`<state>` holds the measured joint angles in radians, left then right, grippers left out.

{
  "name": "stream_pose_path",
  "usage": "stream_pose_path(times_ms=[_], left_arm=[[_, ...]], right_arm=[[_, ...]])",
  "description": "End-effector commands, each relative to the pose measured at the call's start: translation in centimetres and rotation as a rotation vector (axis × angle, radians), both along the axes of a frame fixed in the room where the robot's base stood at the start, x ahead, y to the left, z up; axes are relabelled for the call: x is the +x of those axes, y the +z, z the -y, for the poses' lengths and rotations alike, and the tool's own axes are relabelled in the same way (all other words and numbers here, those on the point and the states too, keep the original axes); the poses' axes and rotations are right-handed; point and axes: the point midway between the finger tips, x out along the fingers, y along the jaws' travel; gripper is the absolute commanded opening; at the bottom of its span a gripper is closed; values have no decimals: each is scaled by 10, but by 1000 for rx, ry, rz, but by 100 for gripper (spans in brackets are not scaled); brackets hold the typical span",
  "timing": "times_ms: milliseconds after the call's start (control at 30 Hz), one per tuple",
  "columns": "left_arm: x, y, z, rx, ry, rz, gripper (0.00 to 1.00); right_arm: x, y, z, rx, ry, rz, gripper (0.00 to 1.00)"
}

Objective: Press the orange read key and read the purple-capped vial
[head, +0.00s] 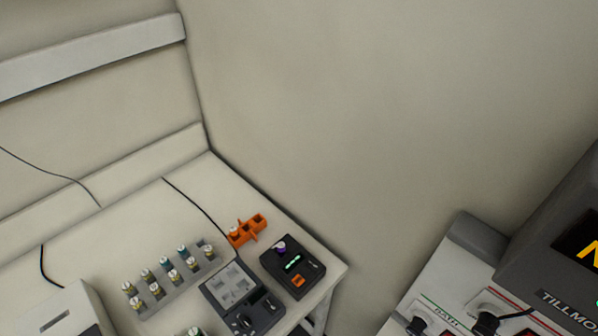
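A small dark reader (302,267) stands near the right corner of the pale bench. The purple-capped vial (280,247) sits upright at its upper left; only the cap shows clearly. The reader has a lit green display (293,262), too small to read. The orange read key (298,281) is on its front part, and nothing touches it. Neither of my grippers is in view.
An orange holder (247,231) with a white-capped vial stands behind the reader. A grey rack (178,283) of several vials is to the left. A dark grey device (242,299) adjoins the reader. A larger machine (468,283) fills the lower right.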

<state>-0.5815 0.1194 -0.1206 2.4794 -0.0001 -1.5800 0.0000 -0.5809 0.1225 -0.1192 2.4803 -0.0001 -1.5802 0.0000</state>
Motion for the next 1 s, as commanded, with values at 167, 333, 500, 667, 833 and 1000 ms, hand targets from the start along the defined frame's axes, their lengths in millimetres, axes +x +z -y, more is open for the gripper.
stream_pose_path(times_ms=[167,333,500,667,833,1000], left_arm=[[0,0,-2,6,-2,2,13],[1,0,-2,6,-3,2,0],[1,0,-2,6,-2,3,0],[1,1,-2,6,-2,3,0],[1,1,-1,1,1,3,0],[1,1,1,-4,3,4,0]], right_arm=[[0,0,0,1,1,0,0],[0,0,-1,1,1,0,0],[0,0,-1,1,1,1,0],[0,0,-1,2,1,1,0],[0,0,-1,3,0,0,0],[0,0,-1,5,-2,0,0]])
